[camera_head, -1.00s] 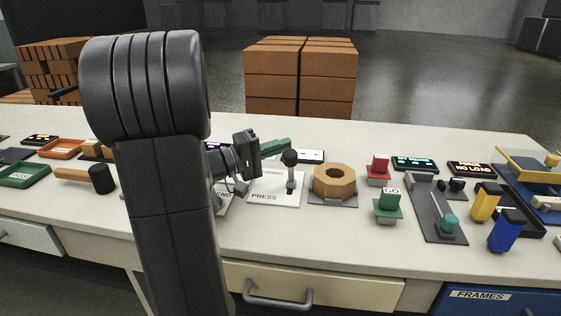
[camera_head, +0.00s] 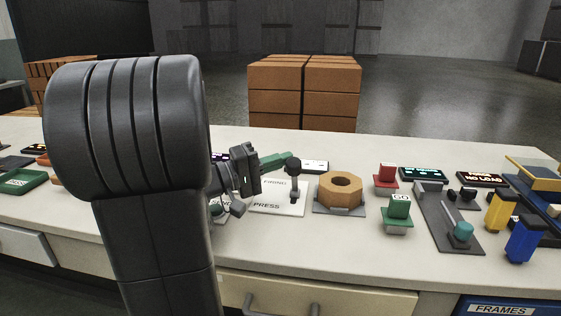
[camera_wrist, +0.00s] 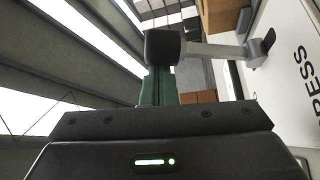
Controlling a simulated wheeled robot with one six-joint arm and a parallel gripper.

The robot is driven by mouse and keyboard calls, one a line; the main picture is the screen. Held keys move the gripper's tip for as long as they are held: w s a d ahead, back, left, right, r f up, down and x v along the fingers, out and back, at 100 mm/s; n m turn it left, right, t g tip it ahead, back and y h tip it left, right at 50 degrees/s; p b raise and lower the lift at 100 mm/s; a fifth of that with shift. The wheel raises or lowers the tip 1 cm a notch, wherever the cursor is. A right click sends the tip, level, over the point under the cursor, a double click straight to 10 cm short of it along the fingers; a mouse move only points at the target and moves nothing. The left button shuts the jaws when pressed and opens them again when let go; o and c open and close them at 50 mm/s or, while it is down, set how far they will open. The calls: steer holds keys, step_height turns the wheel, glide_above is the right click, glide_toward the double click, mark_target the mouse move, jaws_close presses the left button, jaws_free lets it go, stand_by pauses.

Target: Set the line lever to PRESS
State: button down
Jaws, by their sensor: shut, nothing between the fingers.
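The line lever has a round black knob (camera_head: 292,165) on a grey shaft, standing close to upright on a white plate (camera_head: 267,210). The plate's near edge reads PRESS, and another label farther back looks like FIRING. My gripper (camera_head: 288,158) comes in from the left with its green fingers shut and empty. Their tips are right at the knob, seemingly just behind it. In the wrist view the knob (camera_wrist: 163,47) covers the ends of the green fingers (camera_wrist: 158,88); whether they touch is unclear. The shaft (camera_wrist: 215,50) runs right to its bracket.
A wooden octagonal ring (camera_head: 341,188) stands just right of the lever plate. Beyond it are a red button (camera_head: 386,175), a green GO button (camera_head: 398,207) and a teal-knobbed lever (camera_head: 462,231). A small white-faced display (camera_head: 314,167) lies behind the lever.

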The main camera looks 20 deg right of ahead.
steer(key=shift+a, duration=0.1)
steer(key=a, duration=0.4)
steer(key=a+f+p, duration=0.1)
steer(key=a, duration=0.4)
steer(key=a+p, duration=0.1)
steer(key=a, duration=0.3)
steer(key=shift+s+a+f, duration=0.25)
steer(key=shift+a+f, duration=0.05)
steer(key=shift+f, duration=0.05)
steer(key=shift+d, duration=0.1)
steer(key=shift+d, duration=0.55)
steer(key=d, duration=0.4)
steer(key=d+b, duration=0.1)
steer(key=d, duration=0.1)
steer(key=shift+d+r, duration=0.15)
steer(key=shift+r, duration=0.25)
steer(key=w+d+n+y+p, duration=0.2)
steer(key=w+d+p, duration=0.4)
steer(key=p, duration=0.9)
steer(key=shift+w+d+r+n, duration=0.15)
steer(key=shift+d+r+n, duration=0.5)
steer(key=shift+d, duration=1.25)
